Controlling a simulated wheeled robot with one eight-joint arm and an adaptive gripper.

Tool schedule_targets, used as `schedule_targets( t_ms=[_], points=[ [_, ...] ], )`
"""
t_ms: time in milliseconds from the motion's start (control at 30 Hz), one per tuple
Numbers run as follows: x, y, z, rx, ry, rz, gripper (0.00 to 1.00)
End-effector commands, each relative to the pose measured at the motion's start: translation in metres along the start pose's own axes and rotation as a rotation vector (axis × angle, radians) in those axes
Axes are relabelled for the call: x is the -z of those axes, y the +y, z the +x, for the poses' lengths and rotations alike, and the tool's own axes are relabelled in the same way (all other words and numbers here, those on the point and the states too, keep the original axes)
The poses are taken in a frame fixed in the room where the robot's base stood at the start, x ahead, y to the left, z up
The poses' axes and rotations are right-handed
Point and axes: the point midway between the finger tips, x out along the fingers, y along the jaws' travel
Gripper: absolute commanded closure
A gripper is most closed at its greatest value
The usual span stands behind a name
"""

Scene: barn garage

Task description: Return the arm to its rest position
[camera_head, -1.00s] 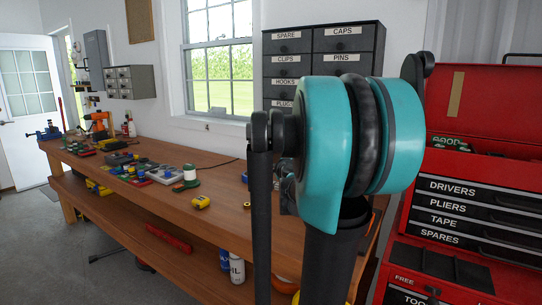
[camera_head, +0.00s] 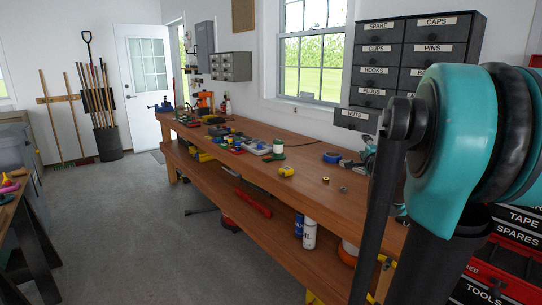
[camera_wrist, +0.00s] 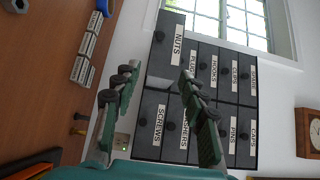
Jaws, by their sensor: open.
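My arm, teal and black, fills the right side of the head view (camera_head: 455,130), folded high in front of the camera. In the wrist view my gripper (camera_wrist: 160,74) has its two green-and-black fingers spread apart with nothing between them. The fingers point toward a dark drawer cabinet (camera_wrist: 205,85) on the wall, which looks sideways in this view. Its NUTS drawer (camera_wrist: 166,50) seems to stick out from the others; it also shows in the head view (camera_head: 356,119). In the head view the gripper is mostly hidden behind the arm.
A long wooden workbench (camera_head: 310,180) runs along the wall, with tools, a yellow tape measure (camera_head: 286,171) and small parts on it. A red tool chest (camera_head: 515,250) stands at right, partly behind my arm. The floor (camera_head: 150,220) at left is open. Another table (camera_head: 15,210) edges in at far left.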

Motion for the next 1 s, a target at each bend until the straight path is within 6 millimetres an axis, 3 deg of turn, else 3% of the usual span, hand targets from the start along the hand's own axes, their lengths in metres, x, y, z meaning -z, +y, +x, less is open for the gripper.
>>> schedule_targets(
  t_ms=[367, 633, 767, 900, 1000],
  points=[
    [-0.051, 0.023, -0.02, -0.041, -0.148, -0.171, 0.57],
    [-0.109, 0.065, -0.056, -0.114, -0.339, -0.392, 0.57],
    [-0.142, 0.103, -0.089, -0.182, -0.474, -0.551, 0.57],
    [-0.17, 0.168, -0.147, -0.31, -0.662, -0.787, 0.57],
    [-0.173, 0.218, -0.196, -0.429, -0.791, -0.965, 0.57]
  ],
)
